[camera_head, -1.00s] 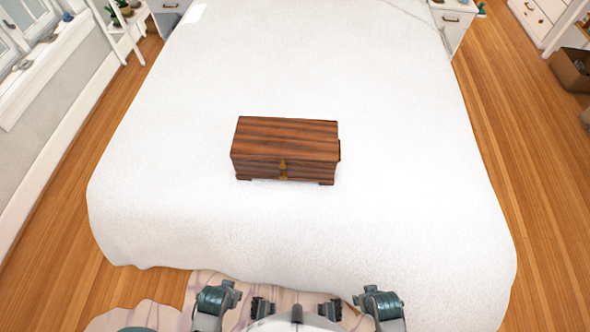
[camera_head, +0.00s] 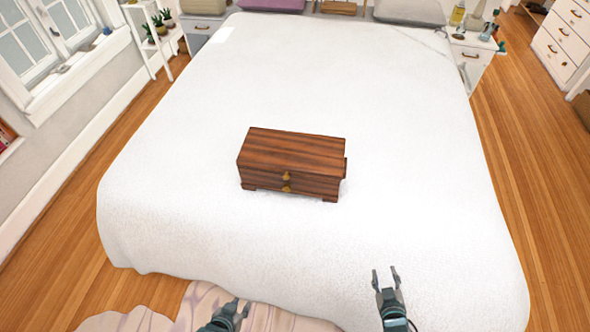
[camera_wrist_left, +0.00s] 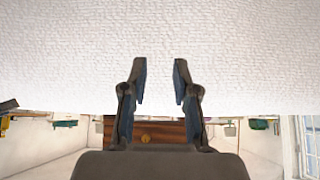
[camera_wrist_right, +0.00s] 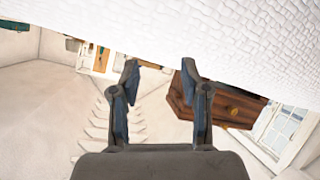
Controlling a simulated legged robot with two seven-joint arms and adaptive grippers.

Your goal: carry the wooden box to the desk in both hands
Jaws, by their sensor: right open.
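The wooden box (camera_head: 290,163), dark reddish-brown with small brass-coloured fittings on its front, rests upright on the white bed (camera_head: 420,130). My left gripper (camera_head: 237,306) is at the bed's near edge, short of the box, open and empty. In the left wrist view, the box (camera_wrist_left: 160,131) shows beyond the open fingers (camera_wrist_left: 160,75). My right gripper (camera_head: 386,272) is open and empty over the near right part of the bed, apart from the box. In the right wrist view, the box (camera_wrist_right: 222,103) shows tilted beside the right finger. I see no desk clearly.
A nightstand (camera_head: 470,60) with bottles stands at the far right of the bed, another (camera_head: 198,32) at the far left. A white plant ladder (camera_head: 150,40) and a window are at left. Wood floor (camera_head: 520,190) runs along the right side. A crumpled cloth or rug (camera_head: 190,305) lies at the near edge.

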